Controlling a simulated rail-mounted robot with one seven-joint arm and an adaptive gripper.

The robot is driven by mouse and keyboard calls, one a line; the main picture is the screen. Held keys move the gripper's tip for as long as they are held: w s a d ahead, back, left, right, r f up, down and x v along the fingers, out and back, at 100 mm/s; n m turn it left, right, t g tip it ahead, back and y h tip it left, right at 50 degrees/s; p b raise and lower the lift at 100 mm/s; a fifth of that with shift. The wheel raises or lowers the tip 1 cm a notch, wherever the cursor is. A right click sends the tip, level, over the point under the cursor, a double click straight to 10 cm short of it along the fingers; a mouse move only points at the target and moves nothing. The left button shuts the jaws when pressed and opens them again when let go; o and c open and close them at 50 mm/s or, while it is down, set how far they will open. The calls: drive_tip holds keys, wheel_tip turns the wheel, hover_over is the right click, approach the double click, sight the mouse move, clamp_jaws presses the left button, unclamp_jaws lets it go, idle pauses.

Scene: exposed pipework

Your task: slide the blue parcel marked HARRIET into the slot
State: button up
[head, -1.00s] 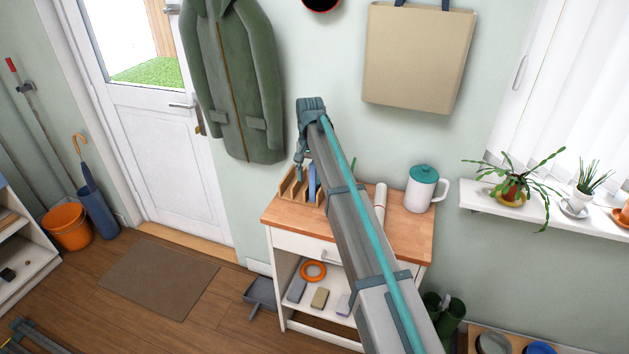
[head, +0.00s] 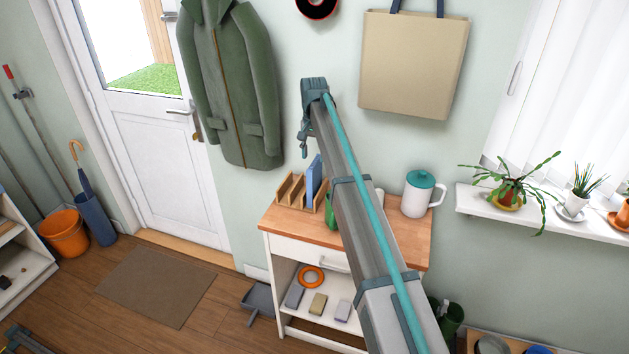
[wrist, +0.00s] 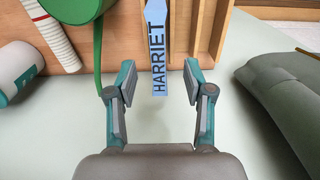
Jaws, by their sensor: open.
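The blue parcel (head: 313,180) stands upright at the right side of a wooden slotted rack (head: 288,187) on the cabinet top. In the wrist view the parcel (wrist: 158,50) shows its narrow edge marked HARRIET, between wooden dividers. How deep it sits is hard to tell. My gripper (head: 304,146) is above the rack and clear of the parcel in the head view. In the wrist view my gripper (wrist: 159,77) is open, with one finger on each side of the parcel's line and a gap on both sides. Nothing is held.
A white jug with a teal lid (head: 419,194) stands right of the rack. A green object (wrist: 75,8) and a white, red-striped roll (wrist: 45,35) lie left of the parcel in the wrist view. A green coat (head: 233,90) hangs close to the left.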

sight(314, 162)
drive_tip(key=shift+d+f+p, duration=0.1)
drive_tip(key=shift+f+p, duration=0.85)
drive_tip(key=shift+f, duration=1.45)
clamp_jaws()
